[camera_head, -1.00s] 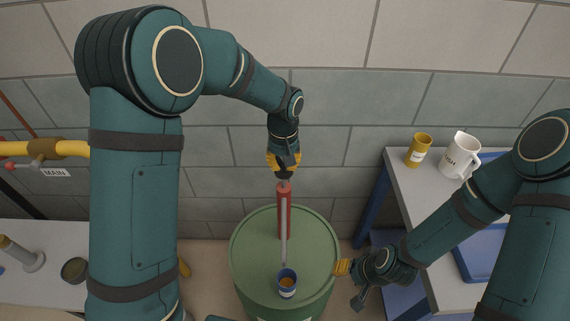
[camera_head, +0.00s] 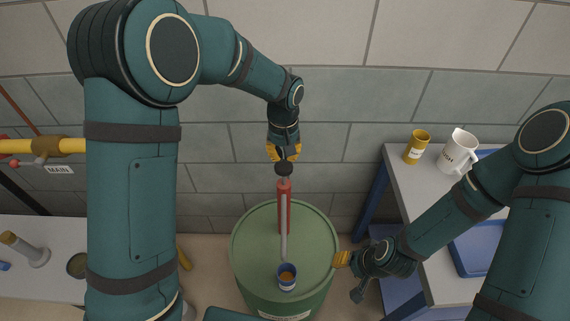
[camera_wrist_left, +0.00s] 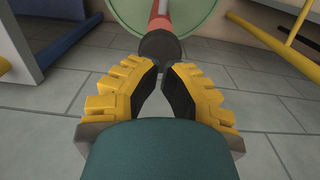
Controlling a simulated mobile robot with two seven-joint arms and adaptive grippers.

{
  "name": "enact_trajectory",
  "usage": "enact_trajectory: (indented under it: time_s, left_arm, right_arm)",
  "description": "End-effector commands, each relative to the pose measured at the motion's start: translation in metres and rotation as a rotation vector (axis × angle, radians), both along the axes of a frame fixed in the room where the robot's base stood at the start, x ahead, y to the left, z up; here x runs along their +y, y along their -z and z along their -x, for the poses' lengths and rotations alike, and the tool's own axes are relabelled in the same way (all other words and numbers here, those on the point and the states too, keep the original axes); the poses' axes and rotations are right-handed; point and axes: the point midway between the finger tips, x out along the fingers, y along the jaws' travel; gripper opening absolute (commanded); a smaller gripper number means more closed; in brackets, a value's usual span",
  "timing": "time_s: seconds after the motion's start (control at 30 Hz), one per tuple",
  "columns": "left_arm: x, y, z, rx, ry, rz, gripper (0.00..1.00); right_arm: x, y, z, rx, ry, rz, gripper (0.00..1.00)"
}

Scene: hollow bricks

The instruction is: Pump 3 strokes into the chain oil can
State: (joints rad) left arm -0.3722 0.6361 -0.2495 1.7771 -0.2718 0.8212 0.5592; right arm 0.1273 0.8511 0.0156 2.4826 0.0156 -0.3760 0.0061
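The red hand pump (camera_head: 284,205) stands on the green drum (camera_head: 250,245), with a dark round knob (camera_head: 284,169) on top. A short rod shows between knob and barrel. A grey spout runs toward a blue can (camera_head: 287,283) on the drum lid; amber shows inside it. The can's label is too small to read. My left gripper (camera_head: 284,158) is just above the knob, pointing down. In the left wrist view its fingertips (camera_wrist_left: 161,68) nearly meet, with the knob (camera_wrist_left: 160,46) beyond them, not between them. My right gripper (camera_head: 343,259) is beside the drum's right rim; its opening is unclear.
A grey-topped table (camera_head: 408,190) at right holds a yellow cup (camera_head: 416,147), a white mug (camera_head: 457,152) and a blue tray (camera_head: 485,250). A yellow pipe (camera_head: 70,146) runs along the left wall. A bench (camera_head: 45,285) stands at lower left.

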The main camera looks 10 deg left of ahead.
Motion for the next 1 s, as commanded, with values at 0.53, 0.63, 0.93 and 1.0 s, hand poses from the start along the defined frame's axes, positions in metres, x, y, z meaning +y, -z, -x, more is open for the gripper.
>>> enact_trajectory:
  time_s: [0.53, 0.63, 0.93, 1.0]
  left_arm:
    - [0.000, -0.024, 0.000, -0.001, 0.000, 0.000, 0.00]
    - [0.000, -0.033, 0.000, -0.001, 0.000, 0.001, 0.00]
    - [0.000, -0.059, 0.000, -0.001, 0.000, 0.001, 0.00]
    - [0.000, -0.061, 0.000, 0.000, 0.000, 0.000, 0.00]
  right_arm:
    - [0.000, -0.018, 0.000, 0.000, 0.000, 0.000, 0.47]
    - [0.000, -0.025, 0.000, 0.000, 0.000, 0.000, 0.47]
    - [0.000, -0.043, 0.000, 0.000, 0.000, 0.000, 0.47]
    - [0.000, -0.045, 0.000, 0.000, 0.000, 0.000, 0.47]
